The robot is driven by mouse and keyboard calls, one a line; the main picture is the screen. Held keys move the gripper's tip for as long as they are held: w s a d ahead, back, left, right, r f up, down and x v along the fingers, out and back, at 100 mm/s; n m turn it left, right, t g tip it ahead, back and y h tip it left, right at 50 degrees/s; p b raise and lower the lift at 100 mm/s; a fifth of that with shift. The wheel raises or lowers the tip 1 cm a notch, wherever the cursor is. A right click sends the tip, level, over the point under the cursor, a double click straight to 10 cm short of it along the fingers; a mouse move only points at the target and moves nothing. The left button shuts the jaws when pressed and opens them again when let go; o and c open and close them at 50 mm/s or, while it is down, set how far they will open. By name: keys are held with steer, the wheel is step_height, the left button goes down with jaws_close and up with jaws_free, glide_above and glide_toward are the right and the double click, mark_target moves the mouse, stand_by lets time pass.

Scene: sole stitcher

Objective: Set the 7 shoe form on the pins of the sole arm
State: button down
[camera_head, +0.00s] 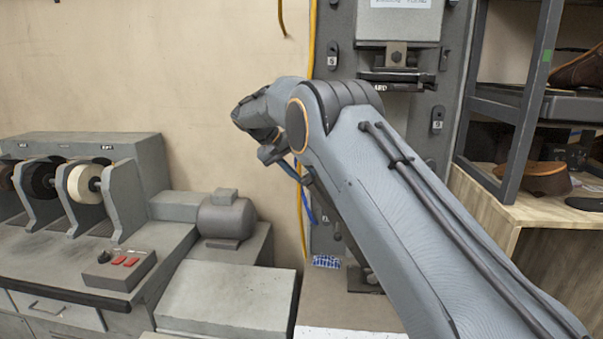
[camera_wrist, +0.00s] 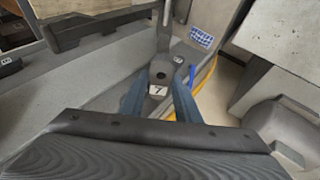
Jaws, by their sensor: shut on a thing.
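My gripper (camera_wrist: 157,86) shows in the wrist view with its two blue fingers shut on a grey piece, the 7 shoe form (camera_wrist: 157,90). My fingers and the form cannot be made out there. The sole arm is not clearly told apart; my arm covers the middle of the stitcher, and its pins cannot be seen.
A finishing bench with wheels (camera_head: 85,184) and a motor (camera_head: 226,216) stands at the left. A shelf rack (camera_head: 515,103) with shoes stands over a wooden bench (camera_head: 530,209) at the right. Yellow and blue cables hang beside the stitcher. The wall area at upper left is clear.

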steer(key=shift+d+f, duration=0.15)
stand_by(0.5)
steer(key=c, duration=1.3)
jaws_free()
steer(key=shift+o, duration=0.2)
